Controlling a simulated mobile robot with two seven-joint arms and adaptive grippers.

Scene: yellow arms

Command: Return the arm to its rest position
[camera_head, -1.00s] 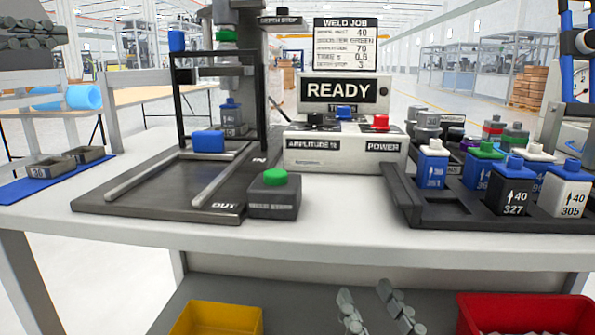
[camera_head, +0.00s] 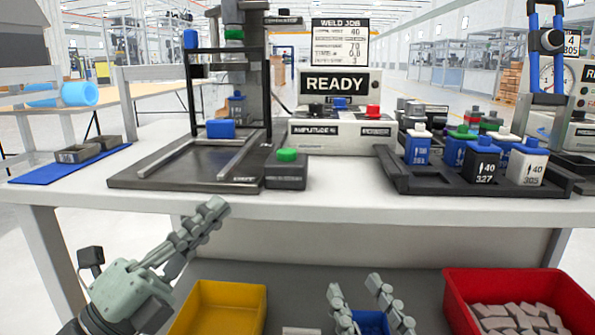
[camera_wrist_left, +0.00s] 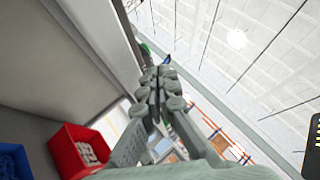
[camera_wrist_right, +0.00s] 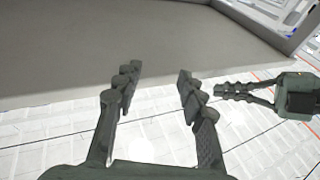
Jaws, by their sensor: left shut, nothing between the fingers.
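My left gripper (camera_head: 218,210) is shut and empty, in front of the table's front edge at the lower left of the head view. Its closed fingers show in the left wrist view (camera_wrist_left: 160,82) and at the right of the right wrist view (camera_wrist_right: 222,90). My right gripper (camera_head: 362,296) is low at the bottom of the head view, in front of the lower shelf. Its fingers stand apart with nothing between them in the right wrist view (camera_wrist_right: 157,85).
The white table (camera_head: 340,180) carries a black press fixture (camera_head: 150,178), a control box reading READY (camera_head: 340,135) and a rack (camera_head: 430,188) of labelled blocks. Below are a yellow bin (camera_head: 225,295) and a red bin (camera_head: 460,290) with grey pieces. A blue bin (camera_head: 372,322) is partly hidden by my right gripper.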

